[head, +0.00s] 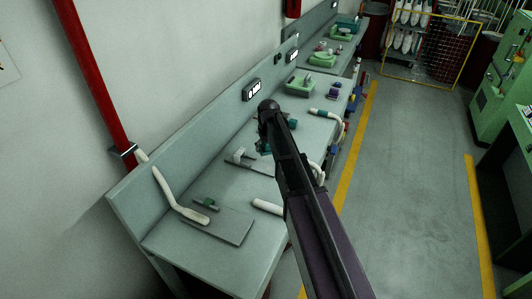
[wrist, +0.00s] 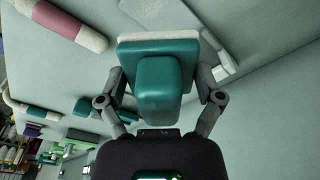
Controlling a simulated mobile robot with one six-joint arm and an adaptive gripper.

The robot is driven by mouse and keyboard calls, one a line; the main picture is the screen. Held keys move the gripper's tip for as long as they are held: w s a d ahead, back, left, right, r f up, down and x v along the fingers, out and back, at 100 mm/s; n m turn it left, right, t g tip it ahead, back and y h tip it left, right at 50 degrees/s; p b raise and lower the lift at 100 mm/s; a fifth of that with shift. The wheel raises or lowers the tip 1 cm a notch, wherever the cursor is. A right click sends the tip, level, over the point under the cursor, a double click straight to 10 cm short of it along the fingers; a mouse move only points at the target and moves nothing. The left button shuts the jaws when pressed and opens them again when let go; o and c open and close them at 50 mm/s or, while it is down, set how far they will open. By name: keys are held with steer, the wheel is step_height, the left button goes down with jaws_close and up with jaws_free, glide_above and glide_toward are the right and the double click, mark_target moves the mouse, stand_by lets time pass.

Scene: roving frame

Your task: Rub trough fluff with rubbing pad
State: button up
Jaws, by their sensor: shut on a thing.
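The rubbing pad (wrist: 160,75) has a teal back with a raised teal grip and a pale pad edge. My gripper (wrist: 163,90) is shut on this grip, one finger at each side, in the wrist view. A pale grey, trough-like piece (wrist: 218,58) lies behind the pad at upper right, partly covered by it. I cannot tell whether the pad touches it, and I cannot make out any fluff. In the head view my arm hides most of the gripper; a pale grey piece (head: 241,157) lies on the bench to its left.
The long grey-green bench (head: 190,262) runs along the wall. A pink-and-white roll (wrist: 70,24) is at upper left. Open floor (head: 410,180) lies right.

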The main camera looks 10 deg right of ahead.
step_height(320, 180, down, 5)
steer(key=b, duration=0.5)
steer(key=shift+f, duration=0.2)
stand_by(0.4)
